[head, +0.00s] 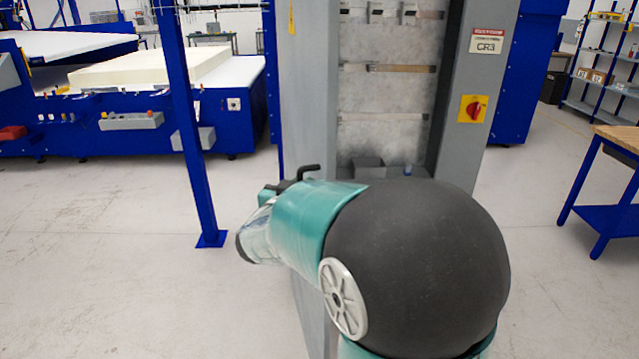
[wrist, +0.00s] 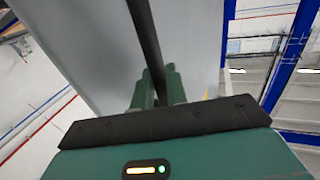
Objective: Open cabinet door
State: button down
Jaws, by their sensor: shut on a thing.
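The grey cabinet (head: 482,75), labelled CR3, stands in the middle of the head view, and its interior shows. The grey cabinet door (head: 303,95) stands swung out on the left, seen at a steep angle. A black handle (head: 308,169) sticks out from the door near my gripper (head: 277,190). In the wrist view, the green fingers of my gripper (wrist: 160,87) are shut around the long black handle bar (wrist: 145,32), in front of the pale door panel (wrist: 85,45). My arm hides the lower part of the cabinet in the head view.
A blue post (head: 185,110) stands on the floor left of the door. Behind it is a blue machine bench (head: 250,115) with a foam slab (head: 150,66). A wooden-topped blue table (head: 620,140) stands at the right. The pale floor (head: 110,220) at left is clear.

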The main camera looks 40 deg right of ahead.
jog(key=w+a+m+g+h, duration=0.1)
jog(key=w+a+g, duration=0.1)
jog(key=w+a, duration=0.2)
jog(key=w+a+m+g+h, duration=0.1)
jog(key=w+a, duration=0.3)
jog(key=a, duration=0.4)
jog(key=shift+a+m+g, duration=0.4)
jog(key=shift+m+g, duration=0.1)
jog(key=c, duration=1.5)
grip_release()
jog(key=v, duration=1.3)
jog(key=shift+s+a+f, duration=0.1)
jog(key=shift+a+f, duration=0.05)
jog(key=shift+a, duration=0.25)
